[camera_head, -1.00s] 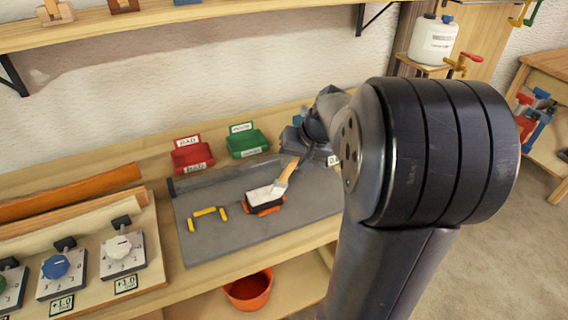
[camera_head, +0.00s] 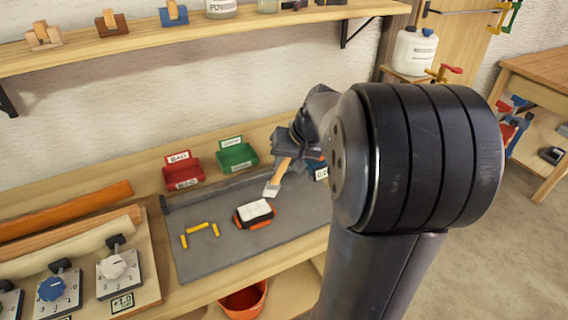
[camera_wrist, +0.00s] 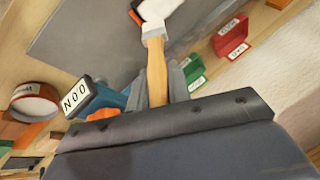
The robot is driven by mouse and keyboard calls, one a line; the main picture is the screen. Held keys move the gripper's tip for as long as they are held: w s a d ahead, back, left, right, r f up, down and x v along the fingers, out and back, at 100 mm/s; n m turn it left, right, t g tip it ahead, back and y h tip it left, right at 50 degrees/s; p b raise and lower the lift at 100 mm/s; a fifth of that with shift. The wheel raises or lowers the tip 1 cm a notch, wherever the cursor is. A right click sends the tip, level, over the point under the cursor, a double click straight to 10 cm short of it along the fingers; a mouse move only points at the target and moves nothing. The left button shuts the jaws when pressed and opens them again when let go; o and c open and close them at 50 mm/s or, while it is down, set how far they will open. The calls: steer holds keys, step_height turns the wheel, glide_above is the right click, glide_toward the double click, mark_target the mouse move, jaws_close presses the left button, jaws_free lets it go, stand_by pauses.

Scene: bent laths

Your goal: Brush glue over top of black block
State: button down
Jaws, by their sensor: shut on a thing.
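The black block (camera_head: 243,216) sits on the grey mat (camera_head: 200,252), with orange parts at its lower edge. Its top is covered by a white layer that looks like glue. The block also shows at the top of the wrist view (camera_wrist: 136,17), partly cut off. My gripper (camera_head: 289,152) is shut on the wooden handle of a brush (camera_head: 277,178). The brush hangs tilted, its pale bristles behind and to the right of the block in the head view and apart from it. In the wrist view, the brush handle (camera_wrist: 157,72) points toward the block from between the fingers (camera_wrist: 160,90).
Yellow pieces (camera_head: 198,229) lie on the mat left of the block. A red bin (camera_head: 182,172) and a green bin (camera_head: 237,158) stand behind. Knob panels (camera_head: 118,272) are at left. An orange bucket (camera_head: 243,300) is below. My arm hides the bench's right side.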

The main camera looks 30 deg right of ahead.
steer(key=shift+r, duration=0.7)
steer(key=shift+r+p, duration=1.4)
steer(key=shift+r, duration=0.15)
steer(key=shift+f, duration=0.1)
